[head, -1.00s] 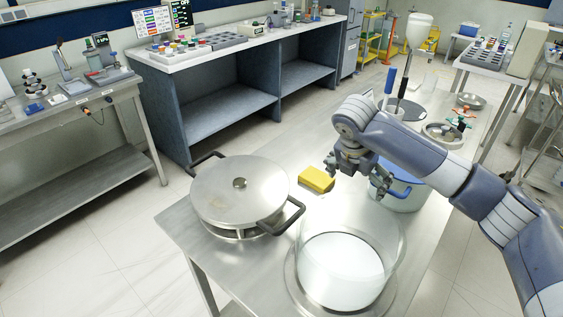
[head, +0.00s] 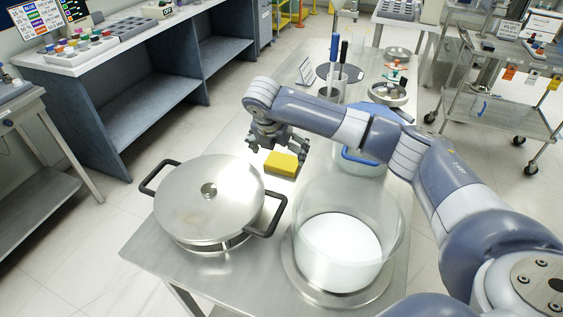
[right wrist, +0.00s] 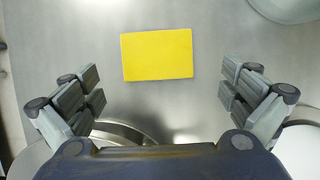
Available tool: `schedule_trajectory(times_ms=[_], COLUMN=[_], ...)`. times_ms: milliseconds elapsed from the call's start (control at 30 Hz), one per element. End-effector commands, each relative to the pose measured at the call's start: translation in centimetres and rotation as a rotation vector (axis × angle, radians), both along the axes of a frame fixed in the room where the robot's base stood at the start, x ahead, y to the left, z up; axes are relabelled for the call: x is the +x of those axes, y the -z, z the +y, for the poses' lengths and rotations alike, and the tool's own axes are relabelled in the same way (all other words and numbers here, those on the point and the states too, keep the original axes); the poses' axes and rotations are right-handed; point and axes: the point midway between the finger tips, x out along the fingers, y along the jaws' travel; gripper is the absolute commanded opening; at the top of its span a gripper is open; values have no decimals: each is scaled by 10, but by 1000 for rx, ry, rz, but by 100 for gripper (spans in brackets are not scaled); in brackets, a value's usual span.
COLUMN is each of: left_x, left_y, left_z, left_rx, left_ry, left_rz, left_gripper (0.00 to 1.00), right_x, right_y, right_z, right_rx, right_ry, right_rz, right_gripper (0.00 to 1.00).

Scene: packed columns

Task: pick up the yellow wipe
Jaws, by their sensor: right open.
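My right gripper (head: 279,148) is above the table close to the wipe. Its two fingers (right wrist: 160,88) are spread wide with nothing between them. My left gripper is in neither view.
A steel pot with lid and black handles (head: 209,199) stands left of the wipe. A glass vessel with white contents (head: 340,250) stands in front. Bare tabletop surrounds the wipe.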

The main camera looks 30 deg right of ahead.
Motion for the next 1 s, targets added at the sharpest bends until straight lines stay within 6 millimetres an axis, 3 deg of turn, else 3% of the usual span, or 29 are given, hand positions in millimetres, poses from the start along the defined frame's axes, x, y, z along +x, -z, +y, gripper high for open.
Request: schedule_trajectory(times_ms=[167,500,767,933,1000], left_x=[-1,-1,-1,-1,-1], left_y=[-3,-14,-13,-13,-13], left_z=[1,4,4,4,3], left_rx=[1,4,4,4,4], left_ry=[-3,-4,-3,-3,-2], left_rz=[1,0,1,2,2], left_gripper=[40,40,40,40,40], right_x=[4,18,19,19,19], right_y=[11,51,54,54,54], right_z=[-3,-18,-19,-19,-19], right_rx=[0,-1,0,0,-1], right_ry=[-1,-2,-3,-3,-2], right_rz=[0,1,-1,-1,-1], right_gripper=[100,100,100,66,63])
